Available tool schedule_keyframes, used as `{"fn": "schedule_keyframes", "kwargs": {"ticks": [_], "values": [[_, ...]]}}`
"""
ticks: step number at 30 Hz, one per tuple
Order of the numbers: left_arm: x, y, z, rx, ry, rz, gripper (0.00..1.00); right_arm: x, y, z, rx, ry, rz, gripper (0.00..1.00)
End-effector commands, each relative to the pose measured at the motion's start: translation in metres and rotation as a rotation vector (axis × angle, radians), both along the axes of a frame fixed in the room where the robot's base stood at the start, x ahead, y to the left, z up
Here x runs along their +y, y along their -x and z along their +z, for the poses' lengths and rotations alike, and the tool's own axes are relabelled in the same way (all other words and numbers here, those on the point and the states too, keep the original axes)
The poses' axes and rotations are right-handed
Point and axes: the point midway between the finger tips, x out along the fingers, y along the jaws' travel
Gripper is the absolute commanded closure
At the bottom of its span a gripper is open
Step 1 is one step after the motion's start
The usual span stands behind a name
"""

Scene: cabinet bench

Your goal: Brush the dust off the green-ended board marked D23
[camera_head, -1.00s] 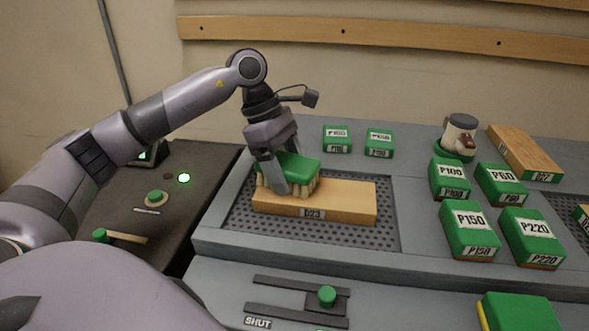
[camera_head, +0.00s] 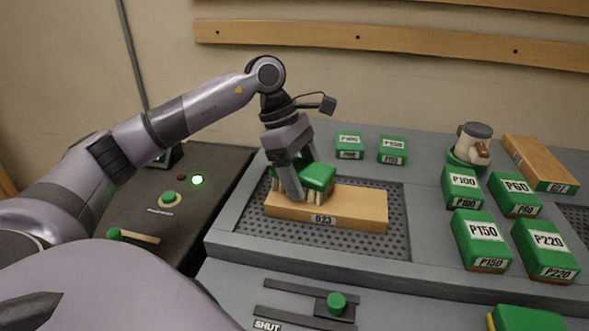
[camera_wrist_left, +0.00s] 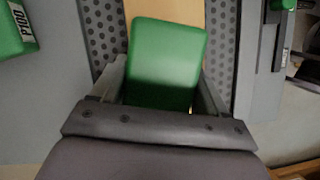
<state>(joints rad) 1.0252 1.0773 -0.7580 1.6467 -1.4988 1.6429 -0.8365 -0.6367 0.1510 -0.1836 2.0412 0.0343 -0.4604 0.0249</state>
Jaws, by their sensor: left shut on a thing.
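The board marked D23 (camera_head: 355,207) is a pale wooden block lying on a perforated grey panel (camera_head: 392,245). Its label faces me; I see no green end on it and no dust that I can make out. My left gripper (camera_head: 302,176) is shut on a green-backed brush (camera_head: 319,176) with pale bristles. The brush is over the board's left part, bristles down, and they seem to touch its top. In the left wrist view the brush's green back (camera_wrist_left: 166,60) lies between the fingers, with the board (camera_wrist_left: 165,8) partly hidden behind it. My right gripper is not in view.
Several green labelled blocks, such as P150 (camera_head: 482,240), stand right of the panel. A jar-like holder (camera_head: 472,146) and another wooden board with a green end (camera_head: 540,163) are behind. A green slider knob (camera_head: 337,302) is in front, beside SHUT.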

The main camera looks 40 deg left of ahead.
Motion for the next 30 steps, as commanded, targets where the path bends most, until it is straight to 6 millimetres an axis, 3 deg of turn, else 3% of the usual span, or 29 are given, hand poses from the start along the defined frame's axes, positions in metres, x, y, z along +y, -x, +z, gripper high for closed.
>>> {"fn": "schedule_keyframes", "kwargs": {"ticks": [30], "values": [[-0.057,-0.031,0.001,0.000,0.000,-0.002,0.50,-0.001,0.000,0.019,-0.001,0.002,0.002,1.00]]}}
